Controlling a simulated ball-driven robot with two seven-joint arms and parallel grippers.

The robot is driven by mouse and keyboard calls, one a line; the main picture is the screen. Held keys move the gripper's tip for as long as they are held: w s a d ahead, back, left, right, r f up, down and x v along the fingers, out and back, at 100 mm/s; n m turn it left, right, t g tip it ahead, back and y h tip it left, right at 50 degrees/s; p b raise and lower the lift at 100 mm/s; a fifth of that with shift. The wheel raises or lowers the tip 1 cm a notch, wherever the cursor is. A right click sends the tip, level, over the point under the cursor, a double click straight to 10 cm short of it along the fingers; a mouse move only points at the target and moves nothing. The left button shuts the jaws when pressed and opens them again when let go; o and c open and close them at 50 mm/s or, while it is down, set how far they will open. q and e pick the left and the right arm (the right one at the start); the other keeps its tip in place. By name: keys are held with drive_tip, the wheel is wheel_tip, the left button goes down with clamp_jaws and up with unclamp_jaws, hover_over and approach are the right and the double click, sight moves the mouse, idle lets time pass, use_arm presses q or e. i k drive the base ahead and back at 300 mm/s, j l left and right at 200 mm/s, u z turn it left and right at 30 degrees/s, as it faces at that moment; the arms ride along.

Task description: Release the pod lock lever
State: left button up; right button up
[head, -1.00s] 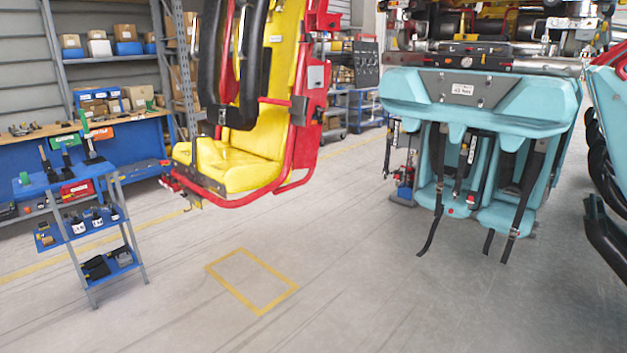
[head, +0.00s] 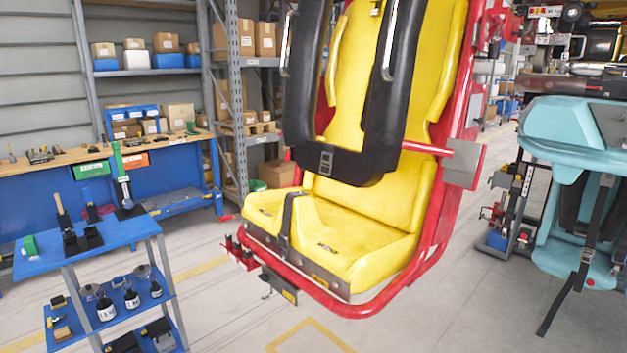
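A yellow seat pod (head: 345,215) in a red tube frame (head: 470,110) hangs at the centre of the head view, above the floor. A black padded restraint (head: 350,165) hangs down over its seat. At the pod's lower left front is a small red fitting (head: 240,252). Below the front edge is a dark metal bracket with a yellow label (head: 280,286). A grey plate (head: 464,165) sits on the right side of the frame. I cannot tell which of these parts is the pod lock lever. Neither of my grippers shows in the head view.
A blue tool cart (head: 95,247) with tools and bottles stands at the left front. A workbench (head: 110,180) and storage shelves (head: 240,60) line the back. A teal seat unit (head: 570,140) is at the right. The floor around a yellow outline (head: 310,335) is clear.

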sight(287, 153)
drive_tip(key=i+j, duration=0.65)
drive_tip(key=i+j+z, duration=0.1)
drive_tip(key=z, duration=0.3)
drive_tip(key=i+j+z, duration=0.1)
drive_tip(key=z, duration=0.3)
drive_tip(key=i+j+z, duration=0.1)
drive_tip(key=j, duration=0.3)
drive_tip(key=i+j+z, duration=0.1)
drive_tip(key=i+j, duration=0.15)
drive_tip(key=j, duration=0.15)
drive_tip(key=i+j+z, duration=0.15)
drive_tip(key=j, duration=0.25)
drive_tip(key=i+j+z, duration=0.1)
drive_tip(key=j, duration=0.35)
drive_tip(key=i+j+z, duration=0.1)
drive_tip(key=j, duration=0.35)
